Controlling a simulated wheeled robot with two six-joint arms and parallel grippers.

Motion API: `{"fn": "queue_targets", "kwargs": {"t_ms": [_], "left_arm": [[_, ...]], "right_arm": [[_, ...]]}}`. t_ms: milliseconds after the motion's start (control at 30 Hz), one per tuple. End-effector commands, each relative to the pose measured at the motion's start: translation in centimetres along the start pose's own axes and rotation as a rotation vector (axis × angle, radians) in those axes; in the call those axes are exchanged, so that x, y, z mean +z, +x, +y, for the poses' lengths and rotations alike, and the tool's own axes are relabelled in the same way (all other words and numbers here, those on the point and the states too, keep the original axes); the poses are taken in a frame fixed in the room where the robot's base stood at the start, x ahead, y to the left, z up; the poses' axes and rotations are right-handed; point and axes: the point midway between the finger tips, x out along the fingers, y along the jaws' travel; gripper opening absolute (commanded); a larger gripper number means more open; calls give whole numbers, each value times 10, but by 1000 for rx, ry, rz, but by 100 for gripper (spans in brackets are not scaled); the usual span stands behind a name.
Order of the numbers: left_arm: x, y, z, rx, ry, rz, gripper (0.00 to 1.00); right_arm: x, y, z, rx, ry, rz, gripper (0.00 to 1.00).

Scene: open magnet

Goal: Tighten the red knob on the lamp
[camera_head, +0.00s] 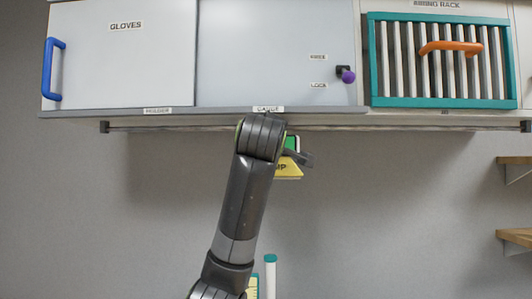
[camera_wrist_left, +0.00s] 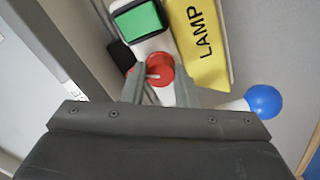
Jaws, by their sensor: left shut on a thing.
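The red knob (camera_wrist_left: 160,70) has a pale line on its face and sits on a white lamp fixture between a green square (camera_wrist_left: 139,20) and my gripper. A yellow plate (camera_wrist_left: 205,42) reading LAMP runs beside it. My left gripper (camera_wrist_left: 159,76) is shut on the red knob, one finger on each side. In the head view my left gripper (camera_head: 300,157) is partly hidden by its own arm, below the cabinet. Part of the yellow plate (camera_head: 288,169) shows there; the knob is hidden. My right gripper is not in view.
A blue ball (camera_wrist_left: 264,101) on a white stem is close to my left gripper's right side. A cabinet with a GLOVES door (camera_head: 125,65), a purple knob (camera_head: 348,76) and a teal slatted rack (camera_head: 392,102) is above. A rail (camera_head: 190,127) runs beneath it. Wooden shelves (camera_head: 515,236) are at right.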

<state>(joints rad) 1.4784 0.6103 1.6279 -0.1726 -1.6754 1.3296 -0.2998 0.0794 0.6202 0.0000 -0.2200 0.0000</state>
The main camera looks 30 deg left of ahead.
Motion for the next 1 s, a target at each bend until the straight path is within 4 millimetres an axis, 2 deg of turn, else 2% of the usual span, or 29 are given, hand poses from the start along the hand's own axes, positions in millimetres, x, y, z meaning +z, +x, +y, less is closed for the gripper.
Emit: {"fn": "queue_targets", "kwargs": {"t_ms": [33,400,1000], "left_arm": [[2,0,-4,-5,42,-2,4],[3,1,-4,-7,395,-4,4],[3,1,-3,-6,915,-8,4]], "right_arm": [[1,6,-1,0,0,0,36],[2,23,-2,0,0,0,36],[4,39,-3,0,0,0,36]]}}
